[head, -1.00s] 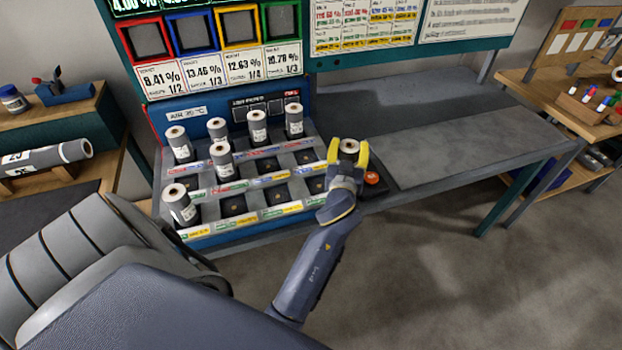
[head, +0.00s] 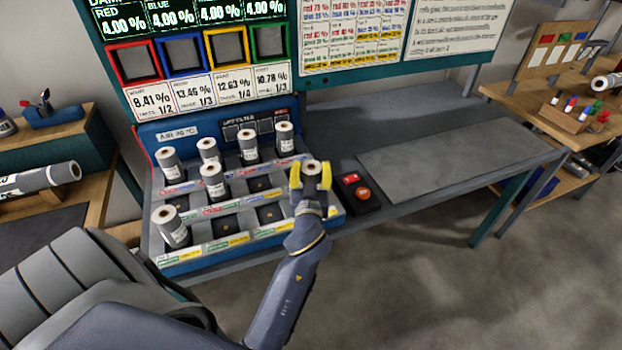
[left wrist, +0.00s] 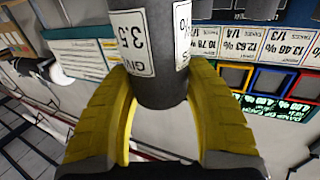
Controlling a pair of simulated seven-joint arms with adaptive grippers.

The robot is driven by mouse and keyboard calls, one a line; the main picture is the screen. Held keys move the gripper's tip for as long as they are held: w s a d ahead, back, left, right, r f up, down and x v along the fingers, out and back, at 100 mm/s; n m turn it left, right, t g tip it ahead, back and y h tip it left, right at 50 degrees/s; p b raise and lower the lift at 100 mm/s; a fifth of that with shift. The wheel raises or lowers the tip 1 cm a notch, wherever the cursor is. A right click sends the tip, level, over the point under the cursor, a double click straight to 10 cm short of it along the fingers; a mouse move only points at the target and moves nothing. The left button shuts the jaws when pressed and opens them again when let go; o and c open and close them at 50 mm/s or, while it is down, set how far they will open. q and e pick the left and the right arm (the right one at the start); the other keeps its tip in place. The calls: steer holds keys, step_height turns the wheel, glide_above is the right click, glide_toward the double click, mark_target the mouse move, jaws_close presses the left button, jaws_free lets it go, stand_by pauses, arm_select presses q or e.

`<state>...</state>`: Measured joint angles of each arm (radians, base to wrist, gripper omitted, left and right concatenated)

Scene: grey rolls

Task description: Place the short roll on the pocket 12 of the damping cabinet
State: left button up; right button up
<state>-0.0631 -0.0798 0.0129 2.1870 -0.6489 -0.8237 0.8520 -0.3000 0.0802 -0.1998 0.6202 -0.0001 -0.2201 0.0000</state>
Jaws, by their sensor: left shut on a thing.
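My left gripper (head: 312,176) has yellow fingers shut on a short grey roll (head: 312,168) with a pale end. It is upright at the right end of the damping cabinet (head: 158,270), over or just at the front-right pockets; the gripper hides that corner. In the left wrist view the held roll (left wrist: 162,75) shows white labels between both fingers. Several other short rolls stand in the cabinet: a full back row, one in the middle row (head: 213,182), and one tilted at front left (head: 170,227). Empty pockets (head: 222,227) show in the front row. My right gripper is not in view.
A dark box with red buttons (head: 361,193) sits just right of the cabinet. The grey bench (head: 455,148) to its right is clear. A panel with coloured frames (head: 184,58) rises behind. A long roll (head: 40,178) lies on the left table.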

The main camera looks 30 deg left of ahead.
arm_select(q)
steer(key=shift+f, duration=1.4)
steer(key=shift+f, duration=0.1)
steer(key=o, duration=1.3)
steer(key=shift+f, duration=0.1)
steer(key=shift+s+r, duration=0.15)
steer(key=shift+r, duration=0.05)
steer(key=shift+v, duration=1.9)
